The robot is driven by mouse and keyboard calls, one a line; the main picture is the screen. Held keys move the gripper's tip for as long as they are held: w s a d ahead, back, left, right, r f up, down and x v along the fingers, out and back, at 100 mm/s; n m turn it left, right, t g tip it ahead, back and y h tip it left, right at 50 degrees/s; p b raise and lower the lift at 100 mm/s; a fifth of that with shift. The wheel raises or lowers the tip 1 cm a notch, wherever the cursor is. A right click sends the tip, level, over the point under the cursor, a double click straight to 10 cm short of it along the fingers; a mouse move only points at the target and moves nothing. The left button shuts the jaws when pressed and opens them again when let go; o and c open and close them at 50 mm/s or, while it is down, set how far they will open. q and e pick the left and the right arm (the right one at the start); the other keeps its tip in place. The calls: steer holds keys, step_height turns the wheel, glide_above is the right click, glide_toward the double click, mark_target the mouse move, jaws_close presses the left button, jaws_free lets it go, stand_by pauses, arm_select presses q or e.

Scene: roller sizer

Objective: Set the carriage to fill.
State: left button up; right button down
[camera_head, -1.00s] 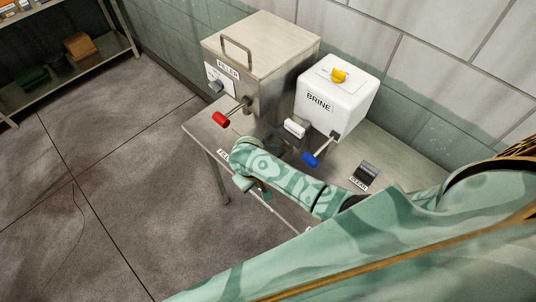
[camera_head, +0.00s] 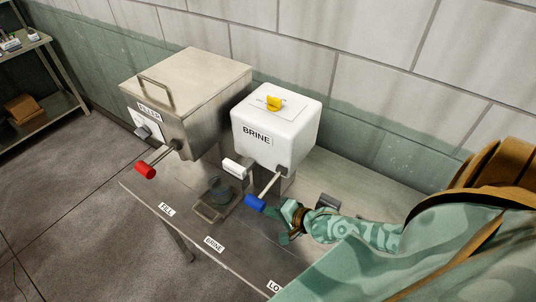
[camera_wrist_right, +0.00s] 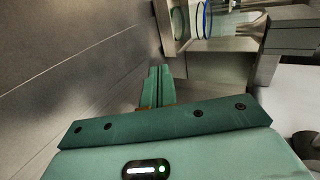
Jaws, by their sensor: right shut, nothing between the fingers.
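The carriage (camera_head: 207,214) is a small metal tray on the steel table, carrying a dark glass jar (camera_head: 220,189). It stands in front of the white BRINE box (camera_head: 275,130), behind the table edge between the FILL label (camera_head: 166,209) and the BRINE label (camera_head: 214,244). My left gripper is not in view.
The steel FILLER box (camera_head: 185,90) stands at the left with a red-ended lever (camera_head: 146,170) reaching forward. A white cylinder (camera_head: 236,168) sits above the jar. A dark block (camera_head: 327,201) lies right of my gripper. The wall runs behind.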

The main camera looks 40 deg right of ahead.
mark_target(237, 200)
steer(key=b+x, duration=0.3)
steer(key=x, duration=0.1)
steer(key=b+x, duration=0.3)
steer(key=x, duration=0.1)
steer(key=shift+s+d+f, duration=0.1)
steer(key=shift+f, duration=0.3)
steer(key=w+b, duration=0.1)
steer(key=w+a, duration=0.1)
steer(key=w, duration=0.1)
steer(key=shift+a+r+b, duration=0.15)
steer(key=shift+r+b, duration=0.1)
steer(key=shift+b, duration=0.1)
steer(key=shift+w+r, duration=0.2)
steer(key=shift+w, duration=0.25)
steer(key=shift+a, duration=0.1)
steer(key=w+a+b, duration=0.1)
steer(key=w, duration=0.2)
steer(key=w+a+b, duration=0.1)
steer(key=w, duration=0.2)
steer(key=w+a, duration=0.1)
steer(key=w, duration=0.2)
steer(key=shift+f+b, duration=0.15)
steer(key=shift+b, duration=0.25)
steer(key=shift+s, duration=0.1)
